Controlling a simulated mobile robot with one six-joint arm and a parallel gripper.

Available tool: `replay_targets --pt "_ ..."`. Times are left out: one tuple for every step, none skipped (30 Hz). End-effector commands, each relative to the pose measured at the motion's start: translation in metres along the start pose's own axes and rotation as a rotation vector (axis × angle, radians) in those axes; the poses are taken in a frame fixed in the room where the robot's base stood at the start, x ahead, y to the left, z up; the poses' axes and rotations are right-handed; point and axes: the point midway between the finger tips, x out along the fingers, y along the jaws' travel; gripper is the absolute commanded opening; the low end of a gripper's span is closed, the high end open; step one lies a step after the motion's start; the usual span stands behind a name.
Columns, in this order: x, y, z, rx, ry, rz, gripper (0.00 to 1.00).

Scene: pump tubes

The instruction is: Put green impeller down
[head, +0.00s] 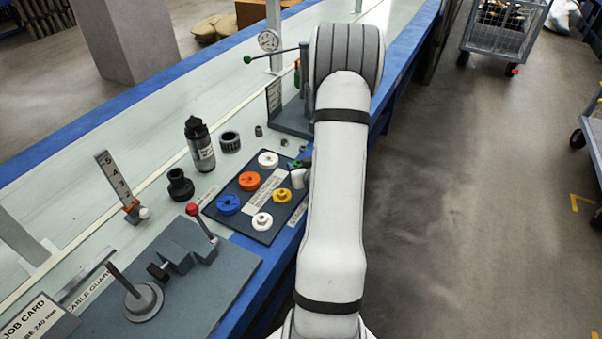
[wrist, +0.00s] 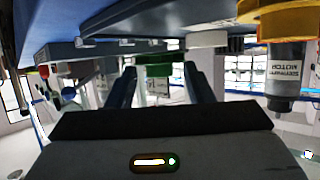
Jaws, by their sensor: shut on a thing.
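The green impeller (wrist: 154,70) shows between the two dark fingers of my gripper (wrist: 160,78) in the wrist view. My gripper is shut on it. In the head view my gripper (head: 300,178) is at the right edge of the dark impeller board (head: 222,209), mostly hidden by my arm, with a little green beside it. Whether the impeller touches the board cannot be told. On the board are a blue impeller (head: 228,204), an orange one (head: 249,180), a yellow one (head: 282,195) and two white ones (head: 268,159) (head: 262,221).
Behind the board stand a black bottle (head: 199,148), a dark ring (head: 230,141) and a black fitting (head: 180,186). A press stand with a green-knobbed lever (head: 272,54) rises beyond it. A grey fixture with a red-knobbed lever (head: 194,211) is at the front left.

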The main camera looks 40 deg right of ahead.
Motion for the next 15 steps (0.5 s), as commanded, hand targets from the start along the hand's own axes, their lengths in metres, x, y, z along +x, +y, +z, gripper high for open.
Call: replay_targets --pt "0.004 0.0 0.011 0.003 -0.004 0.0 0.14" --pt "0.006 0.0 0.015 0.003 -0.004 0.0 0.14" --pt "0.008 0.001 0.02 0.002 -0.003 0.001 0.14" --pt "0.009 0.001 0.022 0.002 -0.003 0.001 0.14" --pt "0.009 0.001 0.024 0.002 -0.003 0.001 0.14" --pt "0.009 0.001 0.023 0.001 -0.001 0.002 0.14" --pt "0.009 0.001 0.023 0.001 -0.001 0.002 0.14" --pt "0.009 0.001 0.022 0.001 0.0 0.002 0.14" --pt "0.009 0.001 0.022 0.001 0.0 0.003 0.14" --pt "0.009 0.001 0.022 0.001 0.0 0.003 0.14" --pt "0.009 0.001 0.022 0.001 0.0 0.003 0.14" --pt "0.009 0.001 0.023 0.001 -0.001 0.003 0.14" --pt "0.009 0.001 0.024 0.001 -0.001 0.003 0.14" --pt "0.01 0.002 0.025 0.001 0.0 0.003 0.14" --pt "0.01 0.002 0.026 0.001 -0.001 0.003 0.14"
